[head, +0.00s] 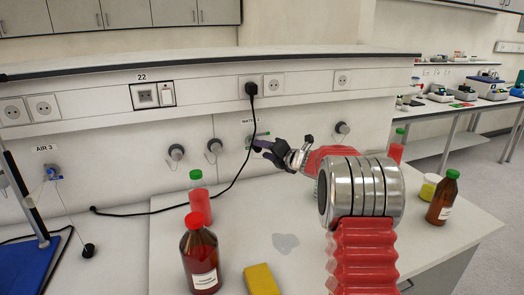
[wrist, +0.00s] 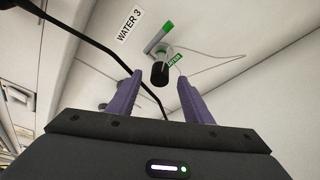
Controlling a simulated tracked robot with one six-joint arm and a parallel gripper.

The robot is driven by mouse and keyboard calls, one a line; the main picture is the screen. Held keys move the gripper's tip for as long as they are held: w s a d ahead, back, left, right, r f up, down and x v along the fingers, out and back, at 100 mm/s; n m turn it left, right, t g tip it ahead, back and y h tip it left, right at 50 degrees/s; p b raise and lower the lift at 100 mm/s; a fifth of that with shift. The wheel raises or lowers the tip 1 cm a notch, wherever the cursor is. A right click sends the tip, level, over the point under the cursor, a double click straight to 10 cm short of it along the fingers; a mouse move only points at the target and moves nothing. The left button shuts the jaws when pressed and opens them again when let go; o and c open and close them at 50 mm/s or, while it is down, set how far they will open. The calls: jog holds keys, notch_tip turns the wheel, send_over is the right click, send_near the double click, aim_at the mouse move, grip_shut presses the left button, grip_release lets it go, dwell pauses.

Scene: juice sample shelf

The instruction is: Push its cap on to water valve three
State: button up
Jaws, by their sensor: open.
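The WATER 3 label (wrist: 129,26) is on the wall beside the water valve (wrist: 152,42), which has a green-ended lever and a green tag. A black cylindrical cap (wrist: 160,74) shows at the valve's outlet; I cannot tell how far on it sits. A thin cord loops near it. My gripper (wrist: 159,77) is open and empty, its purple fingers on either side of the cap in the picture; no contact is visible. In the head view my gripper (head: 262,148) is at the wall below the label, hiding most of the valve.
A black power cable (head: 236,178) hangs from a socket close to my gripper. Grey wall fittings (head: 215,147) are to its left, another (head: 342,128) to its right. Bottles (head: 201,258) and a yellow block (head: 260,279) stand on the bench below. AIR 3 (head: 44,148) is far left.

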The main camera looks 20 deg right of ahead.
jog(key=v, duration=1.1)
jog(key=shift+s, duration=0.35)
jog(key=shift+d, duration=0.15)
